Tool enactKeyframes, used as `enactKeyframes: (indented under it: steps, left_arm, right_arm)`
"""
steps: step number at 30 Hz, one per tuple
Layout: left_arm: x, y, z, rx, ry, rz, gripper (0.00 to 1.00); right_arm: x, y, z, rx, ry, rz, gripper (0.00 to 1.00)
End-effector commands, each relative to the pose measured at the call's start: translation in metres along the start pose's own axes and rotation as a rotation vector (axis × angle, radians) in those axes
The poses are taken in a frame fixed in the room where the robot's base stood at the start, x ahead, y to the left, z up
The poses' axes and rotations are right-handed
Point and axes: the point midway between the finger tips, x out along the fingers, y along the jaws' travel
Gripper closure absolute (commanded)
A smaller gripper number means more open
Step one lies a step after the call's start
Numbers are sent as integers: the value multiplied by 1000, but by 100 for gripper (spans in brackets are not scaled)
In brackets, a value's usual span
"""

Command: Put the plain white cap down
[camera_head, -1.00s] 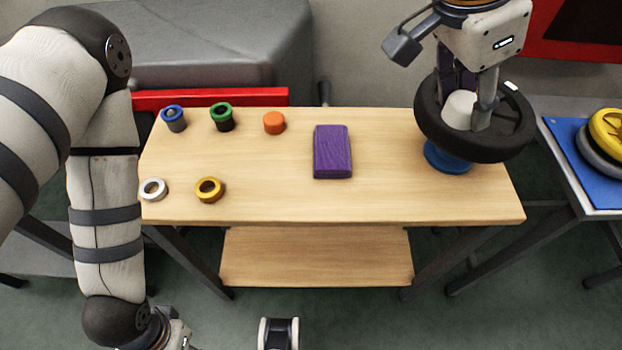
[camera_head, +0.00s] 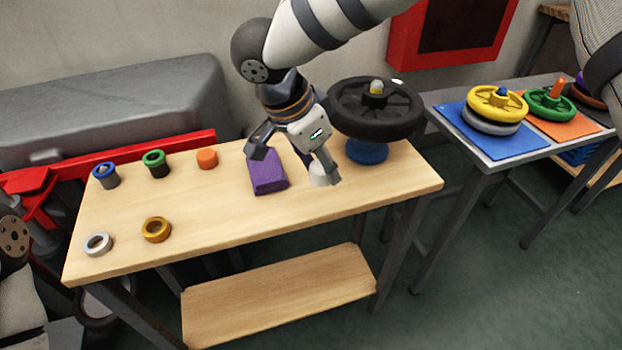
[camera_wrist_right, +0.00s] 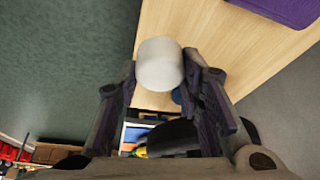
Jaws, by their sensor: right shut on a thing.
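The plain white cap (camera_head: 319,176) is a small white cylinder in my right gripper (camera_head: 316,168). The gripper is shut on it, over the right part of the wooden table (camera_head: 215,215), to the right of the purple block. In the right wrist view the cap (camera_wrist_right: 160,64) sits between the two fingertips of the right gripper (camera_wrist_right: 161,76), with the table top behind it. I cannot tell whether the cap touches the table. Part of the cap is hidden by a finger in the head view. My left gripper is out of view.
A purple block (camera_head: 267,172) lies close left of the right gripper. A black wheel (camera_head: 375,110) on a blue stand (camera_head: 367,151) is behind right. Several small rings and caps, including an orange cap (camera_head: 207,158), occupy the table's left. Its front middle is clear.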

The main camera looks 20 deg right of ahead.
Motion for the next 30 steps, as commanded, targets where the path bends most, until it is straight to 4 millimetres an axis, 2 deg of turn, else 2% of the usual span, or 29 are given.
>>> enactKeyframes:
  steps: [1,3,8,14,25,26,28,30]
  left_arm:
    - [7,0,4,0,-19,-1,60]
    - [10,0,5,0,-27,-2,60]
    - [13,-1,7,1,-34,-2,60]
    - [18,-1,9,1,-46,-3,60]
    - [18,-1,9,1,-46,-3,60]
    - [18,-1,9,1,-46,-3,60]
    - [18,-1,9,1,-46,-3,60]
    - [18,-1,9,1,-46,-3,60]
  right_arm:
    - [18,-6,2,-2,-1,10,99]
    - [29,-14,0,-2,-1,6,99]
    - [41,-23,-2,-1,0,2,99]
    - [73,-27,7,-3,2,1,99]
    - [77,-28,10,0,0,-1,99]
    - [77,-28,10,1,1,-2,61]
    - [77,-28,9,1,1,-2,46]
    - [77,-28,9,1,1,-2,46]
